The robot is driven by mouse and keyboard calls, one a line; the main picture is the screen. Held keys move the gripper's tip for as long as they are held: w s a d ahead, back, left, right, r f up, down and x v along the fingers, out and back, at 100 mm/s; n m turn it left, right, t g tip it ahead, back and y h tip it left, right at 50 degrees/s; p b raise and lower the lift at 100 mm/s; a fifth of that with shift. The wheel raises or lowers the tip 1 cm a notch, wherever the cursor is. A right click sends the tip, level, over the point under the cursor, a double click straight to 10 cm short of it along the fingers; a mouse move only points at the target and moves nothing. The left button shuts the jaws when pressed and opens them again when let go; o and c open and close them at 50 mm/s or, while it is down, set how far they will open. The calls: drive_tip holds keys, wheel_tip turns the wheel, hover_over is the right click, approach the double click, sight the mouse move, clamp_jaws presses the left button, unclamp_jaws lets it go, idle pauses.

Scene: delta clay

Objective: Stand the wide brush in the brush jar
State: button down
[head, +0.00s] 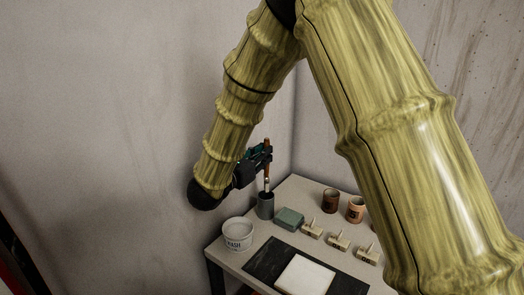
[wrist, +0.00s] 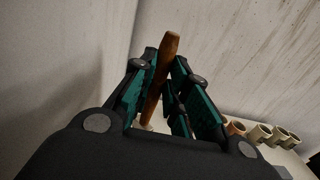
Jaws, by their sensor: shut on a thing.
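The wide brush has a brown handle (wrist: 164,72) that stands between my gripper's fingers in the wrist view, leaning slightly. In the head view my gripper (head: 262,156) is shut on the brush (head: 267,172) by its upper handle. The brush points down, and its lower end is at the mouth of the dark grey brush jar (head: 265,207). The jar's wall hides the lowest part of the brush, or it sits just at the rim; I cannot tell how deep it is. The jar stands upright near the table's back left edge.
A white wash tub (head: 238,235) stands left of the jar, and a green-grey block (head: 289,219) sits close on its right. Several small stamp-like tools (head: 312,230) and brown cups (head: 330,200) are farther right. A white slab (head: 305,275) lies on a dark mat (head: 262,265) in front.

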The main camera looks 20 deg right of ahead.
wheel_tip(320, 180, down, 7)
drive_tip(key=b, duration=0.8)
idle(0.4)
drive_tip(key=shift+r, duration=0.1)
drive_tip(key=c, duration=1.3)
unclamp_jaws()
drive_tip(key=v, duration=1.2)
